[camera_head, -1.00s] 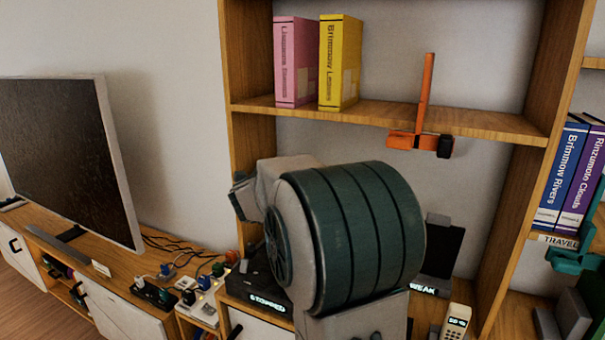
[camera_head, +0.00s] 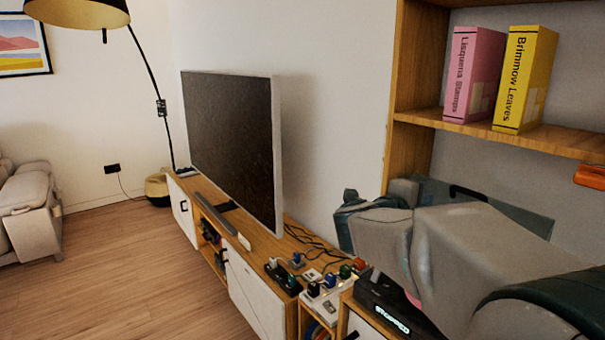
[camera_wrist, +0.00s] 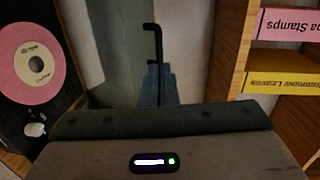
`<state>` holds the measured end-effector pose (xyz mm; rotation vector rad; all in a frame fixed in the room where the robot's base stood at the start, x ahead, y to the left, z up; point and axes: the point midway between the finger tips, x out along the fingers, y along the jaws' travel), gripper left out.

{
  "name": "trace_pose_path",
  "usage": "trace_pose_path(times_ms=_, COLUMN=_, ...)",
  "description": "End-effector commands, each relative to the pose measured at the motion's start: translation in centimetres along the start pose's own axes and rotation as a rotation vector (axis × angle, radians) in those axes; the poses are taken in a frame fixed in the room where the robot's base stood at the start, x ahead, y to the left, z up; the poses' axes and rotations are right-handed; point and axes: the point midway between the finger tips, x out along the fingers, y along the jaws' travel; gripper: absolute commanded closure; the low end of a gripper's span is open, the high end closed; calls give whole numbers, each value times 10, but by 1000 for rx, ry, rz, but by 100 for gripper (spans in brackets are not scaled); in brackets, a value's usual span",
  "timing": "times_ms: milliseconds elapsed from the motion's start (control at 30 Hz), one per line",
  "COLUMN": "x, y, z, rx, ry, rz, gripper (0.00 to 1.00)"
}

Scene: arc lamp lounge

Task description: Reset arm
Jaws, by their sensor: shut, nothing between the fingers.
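My gripper (camera_wrist: 158,90) shows in the wrist view as two narrow blue-grey fingers close together, with nothing held. Its fingers point toward a black hooked handle (camera_wrist: 153,42) on a clear raised cover; I cannot tell the distance. In the head view my grey arm fills the lower right and hides part of the record player (camera_head: 393,318), whose display reads STOPPED. The cover (camera_head: 510,208) stands up behind my arm. A pink record (camera_wrist: 30,58) lies at the left in the wrist view.
A television (camera_head: 235,140) stands on the low wooden cabinet (camera_head: 262,245) by the wall, with cables and plugs beside it. A bookshelf holds a pink book (camera_head: 472,75) and a yellow book (camera_head: 524,80). The wooden floor (camera_head: 130,265) at left is clear.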

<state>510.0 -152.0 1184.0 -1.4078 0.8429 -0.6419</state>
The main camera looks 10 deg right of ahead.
Motion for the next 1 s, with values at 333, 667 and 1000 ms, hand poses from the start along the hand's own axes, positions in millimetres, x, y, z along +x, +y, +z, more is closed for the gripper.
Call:
trace_pose_path(times_ms=333, x=-64, y=6, z=77, rx=-453, ry=-604, rz=-73, gripper=100)
trace_pose_path(times_ms=667, x=-159, y=91, z=72, rx=-1075, ry=-1132, rz=-35, gripper=100)
trace_pose_path(times_ms=1000, x=-217, y=178, z=-36, rx=-1716, ry=-1495, rz=168, gripper=100)
